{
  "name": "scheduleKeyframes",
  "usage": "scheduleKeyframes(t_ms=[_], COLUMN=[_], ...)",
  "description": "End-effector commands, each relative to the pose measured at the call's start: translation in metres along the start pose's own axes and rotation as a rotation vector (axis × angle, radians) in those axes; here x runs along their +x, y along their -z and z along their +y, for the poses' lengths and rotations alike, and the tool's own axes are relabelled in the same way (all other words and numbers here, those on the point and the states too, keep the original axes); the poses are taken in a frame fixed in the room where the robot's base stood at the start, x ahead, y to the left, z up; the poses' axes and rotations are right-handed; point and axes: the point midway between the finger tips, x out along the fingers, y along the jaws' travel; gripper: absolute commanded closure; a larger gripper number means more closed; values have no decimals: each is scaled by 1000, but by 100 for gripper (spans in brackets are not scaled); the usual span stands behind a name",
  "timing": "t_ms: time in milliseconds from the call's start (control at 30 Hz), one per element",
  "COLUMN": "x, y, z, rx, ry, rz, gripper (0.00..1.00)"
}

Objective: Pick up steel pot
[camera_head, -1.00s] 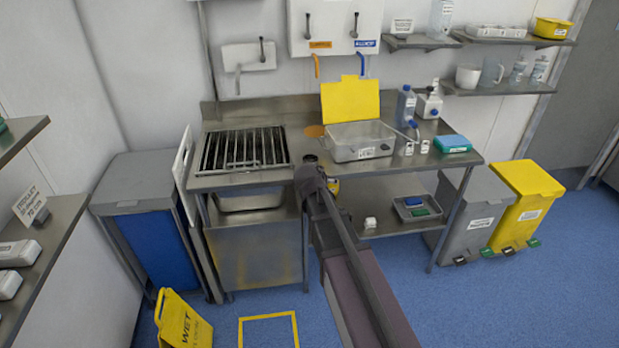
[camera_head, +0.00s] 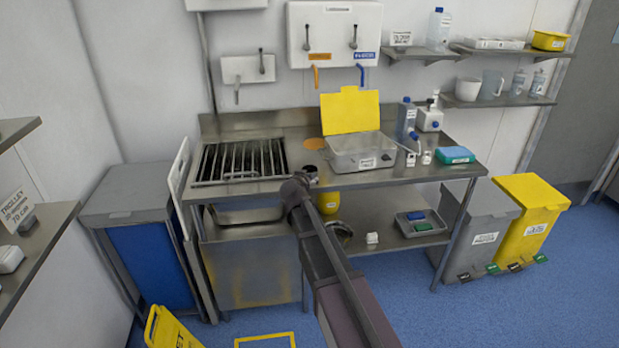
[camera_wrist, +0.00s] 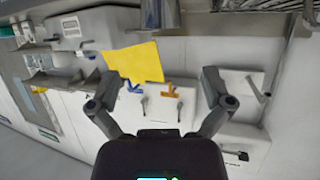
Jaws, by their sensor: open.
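A round metal vessel (camera_head: 341,233), which looks like the steel pot, stands on the lower shelf of the steel bench in the head view. My arm partly covers its left side. My gripper shows in the wrist view (camera_wrist: 162,88), with its two dark fingers wide apart and nothing between them. In the head view my arm's end is in front of the bench's front edge, above and left of the vessel; the fingers cannot be made out there. The wrist view is turned over and does not clearly show the vessel.
The steel bench (camera_head: 400,177) carries a rack (camera_head: 240,162) and a basin with a raised yellow lid (camera_head: 350,112). Beside the vessel are a yellow container (camera_head: 328,203), a small white item (camera_head: 372,238) and a grey tray (camera_head: 421,232).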

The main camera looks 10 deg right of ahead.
Motion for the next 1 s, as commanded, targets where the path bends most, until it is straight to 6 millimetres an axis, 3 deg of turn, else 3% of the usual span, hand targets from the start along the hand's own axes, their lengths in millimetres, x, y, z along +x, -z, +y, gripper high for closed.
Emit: scheduleKeyframes(t_ms=[600, 1000], x=[78, 82], y=[-1, 0], z=[-1, -1], rx=[-1, -1], ry=[0, 1], rz=[0, 0], gripper=[0, 0])
